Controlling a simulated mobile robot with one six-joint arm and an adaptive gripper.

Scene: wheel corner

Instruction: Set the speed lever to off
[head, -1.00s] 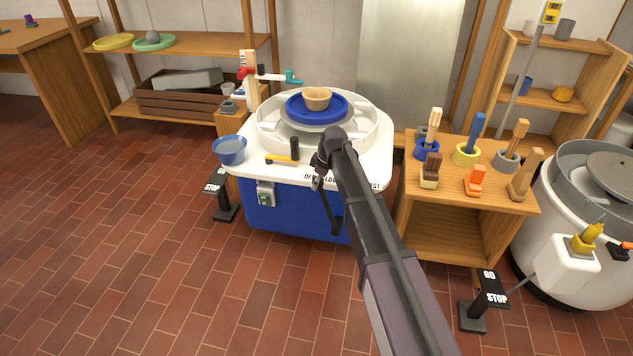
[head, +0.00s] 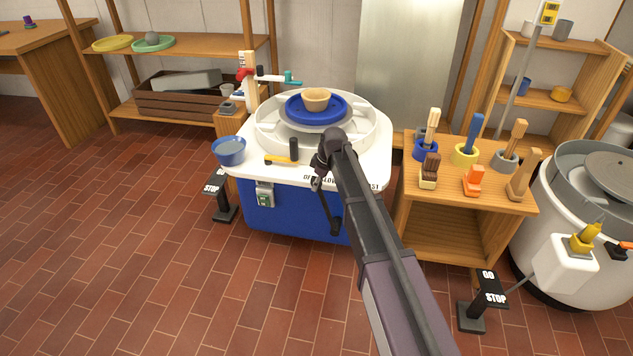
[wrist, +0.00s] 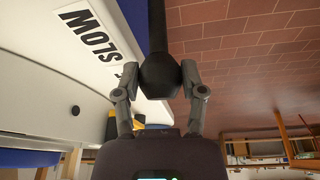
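The speed lever has a black knob (wrist: 160,76) on a thin black stalk, seen in the wrist view beside the white wheel top (wrist: 60,65). The SLOW label (wrist: 97,35) is just left of it there. My gripper (wrist: 160,72) has one finger on each side of the knob and appears closed against it. In the head view my gripper (head: 318,172) is at the front edge of the pottery wheel (head: 378,145), over its printed speed labels. My arm and gripper cover much of the lever and part of the labels there.
A bowl (head: 316,97) stands on the blue wheel disc. A black cylinder (head: 294,148), a yellow-handled tool (head: 280,160) and a blue bucket (head: 229,151) are near the front left. A tool stand (head: 450,195) is to the right. The foreground brick floor is open.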

